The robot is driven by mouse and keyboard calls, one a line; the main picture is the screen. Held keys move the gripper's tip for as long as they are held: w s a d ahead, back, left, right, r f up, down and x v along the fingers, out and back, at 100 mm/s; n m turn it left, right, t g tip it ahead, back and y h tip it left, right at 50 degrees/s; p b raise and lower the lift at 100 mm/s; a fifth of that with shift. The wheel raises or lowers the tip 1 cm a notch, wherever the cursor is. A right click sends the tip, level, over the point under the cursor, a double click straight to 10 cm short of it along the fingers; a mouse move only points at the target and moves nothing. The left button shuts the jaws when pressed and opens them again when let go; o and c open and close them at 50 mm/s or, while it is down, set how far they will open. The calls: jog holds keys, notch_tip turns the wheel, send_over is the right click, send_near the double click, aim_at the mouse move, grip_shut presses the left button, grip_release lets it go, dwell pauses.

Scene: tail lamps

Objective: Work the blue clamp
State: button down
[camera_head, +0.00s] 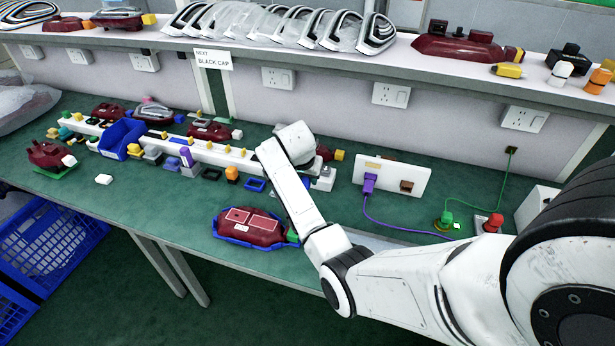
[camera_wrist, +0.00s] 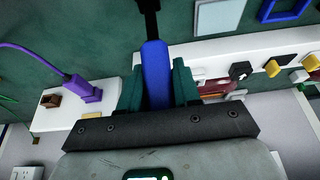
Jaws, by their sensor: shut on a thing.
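In the wrist view the blue clamp (camera_wrist: 156,72) shows as an upright blue handle with a black part above it. My gripper (camera_wrist: 158,88) has dark green fingers, one on each side of the blue handle, and is shut on it. The handle's lower end is hidden by the gripper body.
A white panel (camera_head: 412,180) with a purple plug (camera_head: 369,184) and cable stands right of my wrist. A dark red lamp (camera_head: 262,232) lies in a blue-edged holder near the bench front. A white rail (camera_head: 218,153) with small parts runs left. A shelf (camera_head: 340,65) of lamps overhangs behind.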

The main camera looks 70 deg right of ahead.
jog(key=a+h+b, duration=0.1)
jog(key=a+h, duration=0.1)
jog(key=shift+f+h+b, duration=0.1)
jog(key=shift+h+b, duration=0.2)
jog(key=shift+b, duration=0.05)
jog(key=shift+s+a+r+h+b, duration=0.1)
jog(key=shift+a+r+h+b, duration=0.2)
jog(key=shift+h+b, duration=0.45)
jog(key=shift+a+r, duration=0.1)
jog(key=shift+r, duration=0.1)
jog(key=c, duration=0.9)
grip_release()
jog(key=v, duration=1.1)
jog(key=shift+s+a+f+b, duration=0.1)
jog(key=shift+s+f+b, duration=0.1)
jog(key=shift+b, duration=0.15)
